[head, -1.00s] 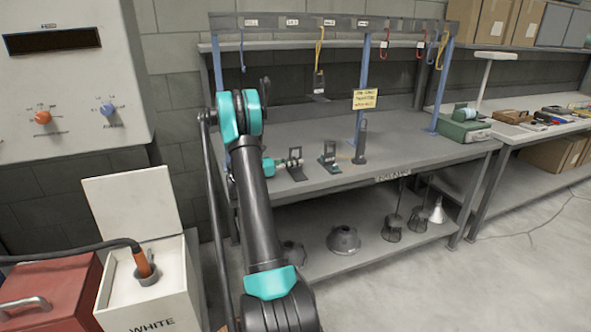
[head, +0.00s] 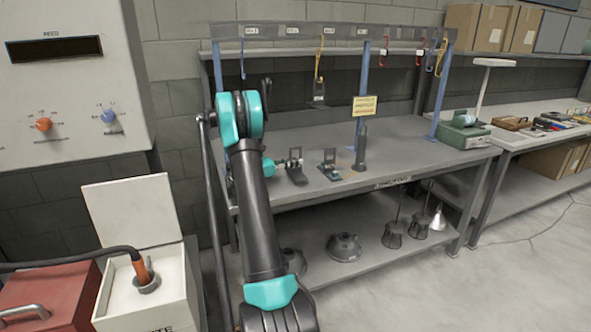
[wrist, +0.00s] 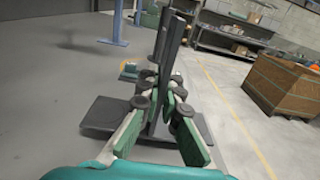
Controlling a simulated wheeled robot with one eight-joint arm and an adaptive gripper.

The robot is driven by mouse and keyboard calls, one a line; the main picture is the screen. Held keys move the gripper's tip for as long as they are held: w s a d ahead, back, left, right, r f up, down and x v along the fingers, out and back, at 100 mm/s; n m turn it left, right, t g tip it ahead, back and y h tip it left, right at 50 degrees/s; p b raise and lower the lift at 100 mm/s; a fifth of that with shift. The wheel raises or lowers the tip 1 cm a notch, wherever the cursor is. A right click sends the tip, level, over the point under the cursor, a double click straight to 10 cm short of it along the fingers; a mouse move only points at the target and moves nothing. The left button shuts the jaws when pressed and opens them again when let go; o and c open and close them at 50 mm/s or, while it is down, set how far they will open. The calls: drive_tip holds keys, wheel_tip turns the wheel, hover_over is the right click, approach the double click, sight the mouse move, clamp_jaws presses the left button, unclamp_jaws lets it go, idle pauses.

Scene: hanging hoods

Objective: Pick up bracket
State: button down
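The bracket is a dark upright plate on a flat foot. In the head view the bracket (head: 297,177) stands on the bench, left of two other dark upright pieces. My gripper (head: 292,163) reaches it from the left at the height of its plate. In the wrist view the bracket's foot (wrist: 100,112) lies flat on the grey bench, and the plate rises between the green fingers of my gripper (wrist: 162,92). The fingers are close on both sides of the plate. Whether they press on it cannot be seen.
A small dark stand with a teal part (head: 329,162) and a tall dark piece (head: 361,150) stand just right of the bracket. Blue posts (head: 362,95) and a rail with hanging hooks (head: 340,32) rise from the bench (head: 420,150). Hoods (head: 344,247) sit on the lower shelf.

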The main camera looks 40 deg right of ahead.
wheel_tip(320, 180, up, 17)
idle(0.7)
